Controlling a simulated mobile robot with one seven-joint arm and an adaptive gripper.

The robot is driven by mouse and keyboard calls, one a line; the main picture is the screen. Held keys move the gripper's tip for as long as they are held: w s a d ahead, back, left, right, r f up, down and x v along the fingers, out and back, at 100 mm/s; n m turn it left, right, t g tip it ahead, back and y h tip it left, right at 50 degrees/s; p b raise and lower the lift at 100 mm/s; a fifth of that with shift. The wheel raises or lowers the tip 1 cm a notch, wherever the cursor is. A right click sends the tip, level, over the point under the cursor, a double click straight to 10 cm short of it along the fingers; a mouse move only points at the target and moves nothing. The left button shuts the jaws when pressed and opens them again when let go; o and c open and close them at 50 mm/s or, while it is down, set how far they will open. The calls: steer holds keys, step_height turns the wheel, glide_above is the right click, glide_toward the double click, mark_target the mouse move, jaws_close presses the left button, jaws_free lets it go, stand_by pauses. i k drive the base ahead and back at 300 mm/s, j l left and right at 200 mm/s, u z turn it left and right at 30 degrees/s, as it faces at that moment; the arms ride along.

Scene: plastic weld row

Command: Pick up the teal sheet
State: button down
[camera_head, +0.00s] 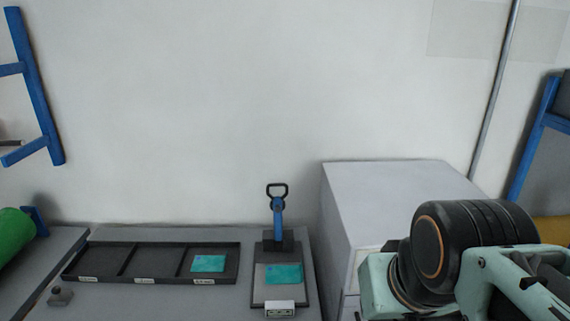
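One teal sheet (208,263) lies in the right compartment of a dark three-compartment tray (112,262). Another teal sheet (284,274) lies on the bed of a press-like device (258,290), below its blue lever. Both sheets lie flat and look uncovered from above. My arm shows large at the right edge, in front of the white cabinet. My gripper's fingers are not visible in this view.
The grey bench (180,302) has free room in front of the tray. A small grey knob-like object (60,296) sits at its front left. A white cabinet (378,190) stands right of the bench. A green cylinder (14,238) and a blue frame (36,95) are at left.

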mark_target(280, 273)
steer(key=u, duration=1.25)
steer(key=z, duration=0.9)
steer(key=i+l, duration=0.4)
steer(key=l, duration=0.25)
steer(key=i+l+u, duration=0.1)
steer(key=i+l, duration=0.1)
steer(key=l, duration=0.1)
